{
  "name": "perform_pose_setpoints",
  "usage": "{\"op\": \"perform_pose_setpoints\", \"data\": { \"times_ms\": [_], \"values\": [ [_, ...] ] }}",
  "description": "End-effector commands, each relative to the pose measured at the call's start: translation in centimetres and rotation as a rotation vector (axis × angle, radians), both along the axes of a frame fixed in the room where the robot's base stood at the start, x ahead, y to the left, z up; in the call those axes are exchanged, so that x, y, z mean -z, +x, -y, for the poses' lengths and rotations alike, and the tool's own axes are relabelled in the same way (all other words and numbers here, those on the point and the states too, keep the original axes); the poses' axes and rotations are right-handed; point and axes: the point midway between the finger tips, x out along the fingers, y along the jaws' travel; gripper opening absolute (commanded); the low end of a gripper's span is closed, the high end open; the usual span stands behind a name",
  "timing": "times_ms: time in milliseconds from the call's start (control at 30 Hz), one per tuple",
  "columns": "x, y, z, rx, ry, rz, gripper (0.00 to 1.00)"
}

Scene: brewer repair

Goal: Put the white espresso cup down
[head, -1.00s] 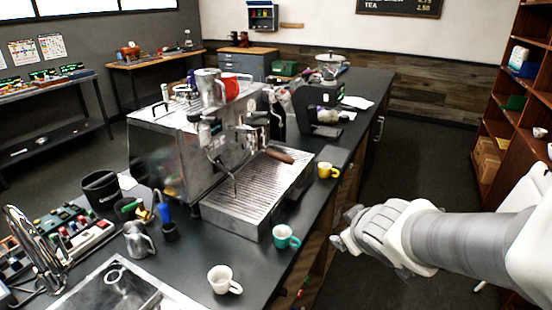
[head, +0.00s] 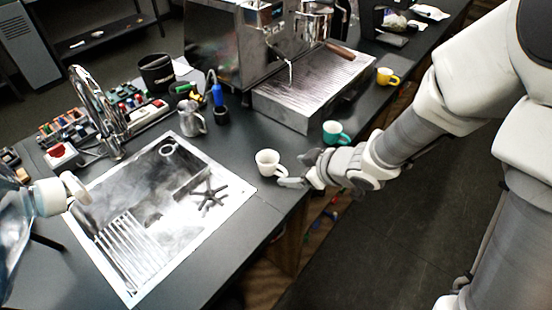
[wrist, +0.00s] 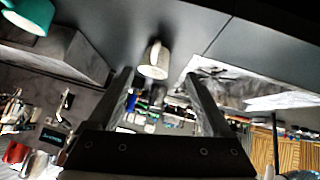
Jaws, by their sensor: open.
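The white espresso cup (head: 267,162) stands upright on the dark counter (head: 235,150), just right of the sink. My gripper (head: 293,171) is open and empty at the counter's front edge, its fingers pointing at the cup from the right, close to its handle side. In the wrist view the white cup (wrist: 154,60) shows just past and between the two open fingertips (wrist: 158,80). The fingers do not look closed on it; whether one touches the handle I cannot tell.
A teal cup (head: 335,132) stands close behind my gripper, and a yellow cup (head: 387,76) farther back. A steel pitcher (head: 191,121) stands behind the sink.

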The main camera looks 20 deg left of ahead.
Motion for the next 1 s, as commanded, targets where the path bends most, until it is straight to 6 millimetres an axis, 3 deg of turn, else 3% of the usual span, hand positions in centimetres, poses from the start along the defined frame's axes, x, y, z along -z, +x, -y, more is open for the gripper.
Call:
{"op": "perform_pose_setpoints", "data": {
  "times_ms": [100, 367, 667, 1000],
  "values": [
    [1.8, 0.8, -1.4, -0.001, 0.0, -0.001, 0.83],
    [2.8, 1.8, -2.4, 0.0, -0.001, 0.001, 0.83],
    [5.4, 3.9, -4.5, 0.0, -0.001, -0.001, 0.83],
    [5.9, 4.3, -5.0, 0.001, 0.0, 0.001, 0.83]
  ]
}}
